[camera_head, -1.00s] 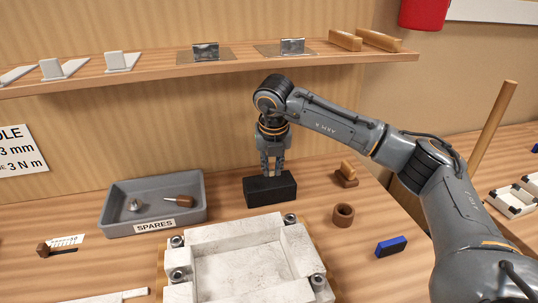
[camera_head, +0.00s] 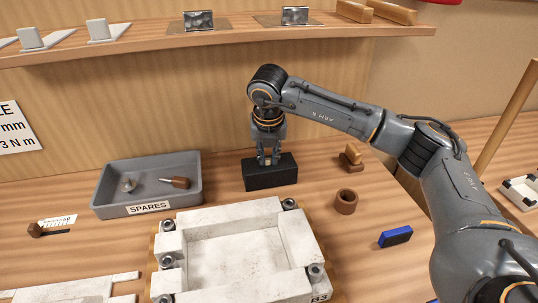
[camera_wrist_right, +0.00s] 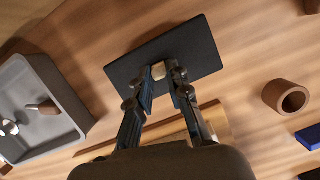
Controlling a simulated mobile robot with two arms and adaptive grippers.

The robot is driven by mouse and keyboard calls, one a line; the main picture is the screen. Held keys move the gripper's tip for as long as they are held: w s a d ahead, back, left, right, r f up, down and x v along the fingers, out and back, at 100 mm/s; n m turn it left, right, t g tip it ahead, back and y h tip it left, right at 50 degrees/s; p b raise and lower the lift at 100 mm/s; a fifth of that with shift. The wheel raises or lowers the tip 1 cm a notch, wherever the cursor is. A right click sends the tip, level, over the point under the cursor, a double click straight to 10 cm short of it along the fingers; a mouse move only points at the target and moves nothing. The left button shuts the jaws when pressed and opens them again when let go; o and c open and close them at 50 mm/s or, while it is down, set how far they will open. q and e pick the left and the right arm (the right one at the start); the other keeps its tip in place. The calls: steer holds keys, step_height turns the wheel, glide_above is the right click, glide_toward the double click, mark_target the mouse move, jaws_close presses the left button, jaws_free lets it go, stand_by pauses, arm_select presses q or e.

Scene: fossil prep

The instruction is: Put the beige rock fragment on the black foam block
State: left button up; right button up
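The black foam block (camera_head: 285,178) lies on the bench against the back wall, right of the grey tray. It also shows in the right wrist view (camera_wrist_right: 200,45). My right gripper (camera_head: 268,161) points down over the block. In the right wrist view, its fingertips (camera_wrist_right: 160,74) are on either side of the small beige rock fragment (camera_wrist_right: 158,71) and look shut on it. The fragment is at or just above the block's top; contact is hard to tell. In the head view the fragment is mostly hidden by the fingers. My left gripper is not in view.
The grey SPARES tray (camera_head: 104,192) stands left of the block. A white mould (camera_head: 181,242) with bolts lies in front. A brown ring (camera_head: 345,203) and a blue-and-black block (camera_head: 395,237) lie to the right. A wooden shelf (camera_head: 220,45) runs above, behind my right arm.

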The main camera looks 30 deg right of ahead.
steer(key=o, duration=0.3)
steer(key=shift+d+f, duration=0.1)
steer(key=shift+d, duration=0.15)
steer(key=shift+a, duration=0.1)
steer(key=shift+r+p, duration=0.45)
steer(key=shift+b+v, duration=0.85)
steer(key=shift+v, duration=0.2)
steer(key=s+a, duration=0.2)
steer(key=s, duration=0.1)
steer(key=s+a+b, duration=0.1)
steer(key=s, duration=0.3)
steer(key=s+a+b, duration=0.1)
steer(key=s+a, duration=0.1)
steer(key=s, duration=0.1)
steer(key=shift+s+a+r, duration=0.3)
steer(key=shift+s, duration=0.1)
